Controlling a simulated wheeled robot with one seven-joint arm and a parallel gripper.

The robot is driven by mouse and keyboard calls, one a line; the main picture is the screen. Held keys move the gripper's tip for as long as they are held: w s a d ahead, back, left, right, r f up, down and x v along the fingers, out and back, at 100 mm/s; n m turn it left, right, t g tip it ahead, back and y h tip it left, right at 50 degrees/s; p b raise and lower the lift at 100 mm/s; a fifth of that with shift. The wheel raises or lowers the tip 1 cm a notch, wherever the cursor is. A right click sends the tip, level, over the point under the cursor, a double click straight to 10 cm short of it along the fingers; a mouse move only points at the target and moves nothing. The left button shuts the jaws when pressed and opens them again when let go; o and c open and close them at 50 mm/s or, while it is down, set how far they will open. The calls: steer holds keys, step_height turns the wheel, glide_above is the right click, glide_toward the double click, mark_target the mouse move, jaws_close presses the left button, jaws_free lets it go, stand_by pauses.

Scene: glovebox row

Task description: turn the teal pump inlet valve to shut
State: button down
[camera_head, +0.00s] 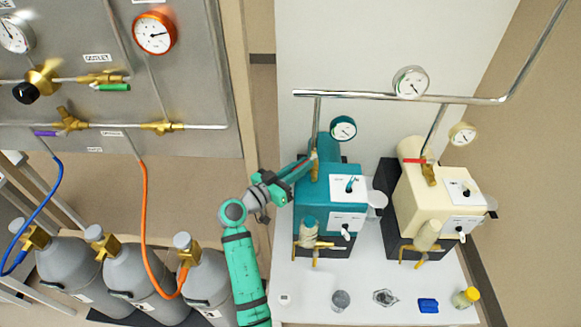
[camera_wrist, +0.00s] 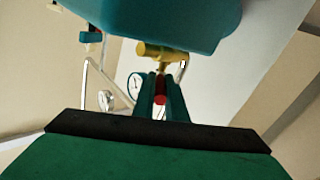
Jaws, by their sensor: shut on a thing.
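The teal pump (camera_head: 312,190) stands on the white bench, and its teal body fills the top of the wrist view (camera_wrist: 170,15). Its brass inlet valve (camera_head: 314,172) sits below a vertical pipe at the pump's upper left; the brass also shows in the wrist view (camera_wrist: 155,52). My gripper (camera_head: 308,159) reaches this valve from the left. In the wrist view my gripper (camera_wrist: 161,85) is shut on the valve's red handle (camera_wrist: 160,99), which shows between the fingers. The fingers hide most of the handle, so I cannot tell its exact angle.
The cream pump (camera_head: 444,190) with a red valve handle (camera_head: 415,160) stands to the right. A steel pipe (camera_head: 370,98) crosses behind both pumps. A teal-rimmed gauge (camera_head: 343,128) is close to the valve. Small vessels, including a yellow-capped jar (camera_head: 467,297), line the bench front.

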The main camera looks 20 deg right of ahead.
steer(key=shift+f, duration=0.15)
stand_by(0.3)
steer(key=c, duration=1.8)
jaws_free()
steer(key=v, duration=1)
steer(key=shift+s+a, duration=0.15)
steer(key=shift+a, duration=0.25)
